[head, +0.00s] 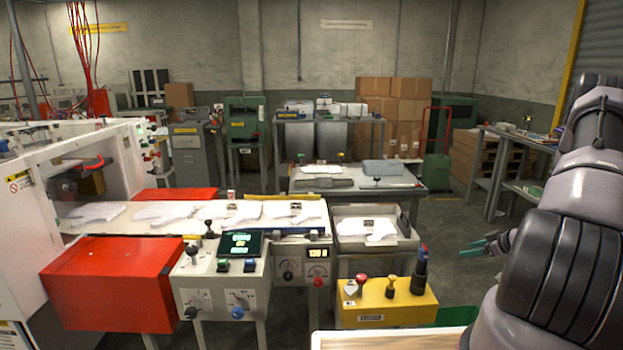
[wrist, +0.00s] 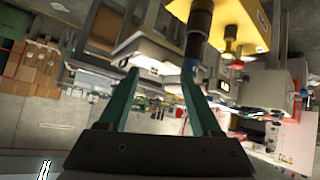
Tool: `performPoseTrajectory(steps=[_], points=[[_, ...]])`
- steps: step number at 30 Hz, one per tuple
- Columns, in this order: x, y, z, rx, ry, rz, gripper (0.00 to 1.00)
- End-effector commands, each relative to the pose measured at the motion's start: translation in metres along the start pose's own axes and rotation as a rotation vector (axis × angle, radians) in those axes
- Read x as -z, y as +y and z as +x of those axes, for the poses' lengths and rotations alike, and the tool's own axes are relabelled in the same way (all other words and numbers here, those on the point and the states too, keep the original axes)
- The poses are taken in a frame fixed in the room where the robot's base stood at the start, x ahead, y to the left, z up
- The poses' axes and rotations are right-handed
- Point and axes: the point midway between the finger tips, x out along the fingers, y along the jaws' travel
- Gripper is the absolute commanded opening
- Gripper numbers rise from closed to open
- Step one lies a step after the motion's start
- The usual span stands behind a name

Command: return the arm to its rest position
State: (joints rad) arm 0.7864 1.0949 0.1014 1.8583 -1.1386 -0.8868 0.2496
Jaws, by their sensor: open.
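My arm (head: 560,240) reaches in from the right edge of the head view, its dark and grey links large in front. My gripper (head: 470,247) shows its teal fingers left of the arm, pointing left, over the floor right of the yellow control box (head: 385,305). In the wrist view my gripper (wrist: 160,75) has its two teal fingers spread apart with nothing between them. The scene there is upside down. A blue and black knob (wrist: 196,35) shows behind the right fingertip; I cannot tell the distance.
The yellow box carries a red button (head: 362,279) and an upright blue-topped knob (head: 421,268). A conveyor (head: 130,222) with white gloves ends at a grey tray (head: 345,232). A pale wooden surface (head: 385,340) lies at the bottom. Floor (head: 440,222) is open behind my gripper.

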Motion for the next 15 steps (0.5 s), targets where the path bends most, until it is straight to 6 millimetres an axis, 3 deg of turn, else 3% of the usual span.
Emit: performPoseTrajectory(steps=[1, 7, 11, 15], points=[[0.028, 0.016, -0.01, -0.042, -0.033, -0.011, 0.65], [0.122, 0.056, -0.059, -0.232, -0.17, 0.029, 0.65], [0.183, 0.061, -0.099, -0.344, -0.23, 0.082, 0.65], [0.243, 0.048, -0.147, -0.449, -0.268, 0.164, 0.65]])
